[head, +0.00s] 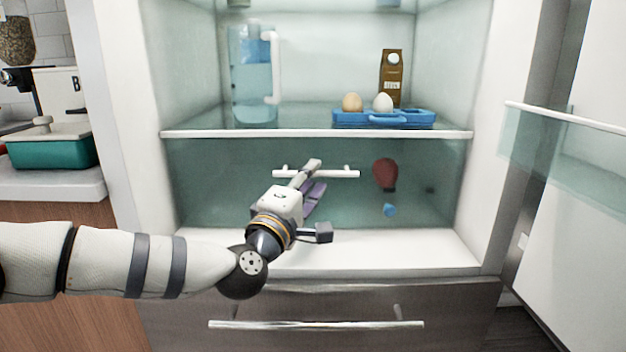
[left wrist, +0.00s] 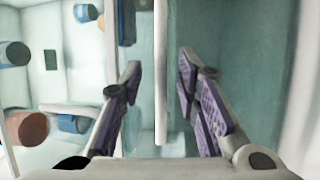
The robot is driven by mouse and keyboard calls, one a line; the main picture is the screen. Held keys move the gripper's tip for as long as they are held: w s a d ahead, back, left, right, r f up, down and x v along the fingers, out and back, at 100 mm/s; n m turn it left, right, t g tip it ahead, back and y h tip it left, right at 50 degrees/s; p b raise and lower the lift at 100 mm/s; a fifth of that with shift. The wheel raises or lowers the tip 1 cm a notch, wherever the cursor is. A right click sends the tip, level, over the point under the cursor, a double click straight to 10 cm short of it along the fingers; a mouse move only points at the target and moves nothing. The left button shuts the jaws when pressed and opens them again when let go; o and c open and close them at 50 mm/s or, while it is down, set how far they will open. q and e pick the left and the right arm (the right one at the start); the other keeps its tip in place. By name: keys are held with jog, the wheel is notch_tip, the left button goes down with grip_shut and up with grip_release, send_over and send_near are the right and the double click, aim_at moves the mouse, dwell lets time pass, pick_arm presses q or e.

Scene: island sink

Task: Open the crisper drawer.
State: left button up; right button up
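The crisper drawer (head: 230,195) is the clear greenish compartment low in the open fridge, below the white-edged shelf. Its front appears closed. A white bar handle (head: 345,174) runs across the upper middle of its front. My left gripper (head: 311,178) is at the handle's left-middle part, in front of the drawer. In the left wrist view its purple-padded fingers (left wrist: 160,75) are apart, with the handle (left wrist: 161,100) between them and gaps on both sides. The left gripper partly hides the handle in the head view. My right gripper is not in view.
A blue egg tray (head: 350,118) with eggs, a brown carton (head: 391,75) and a clear pitcher (head: 252,80) stand on the shelf above. The open fridge door (head: 580,190) is at right. A lower drawer with a metal handle (head: 315,324) lies below. Dark-red and blue items show through the crisper.

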pick_arm(q)
jog(key=shift+w+d+r, duration=0.1)
jog(key=shift+w+d, duration=0.1)
jog(key=shift+w, duration=0.3)
grip_shut()
jog(key=shift+s, duration=0.1)
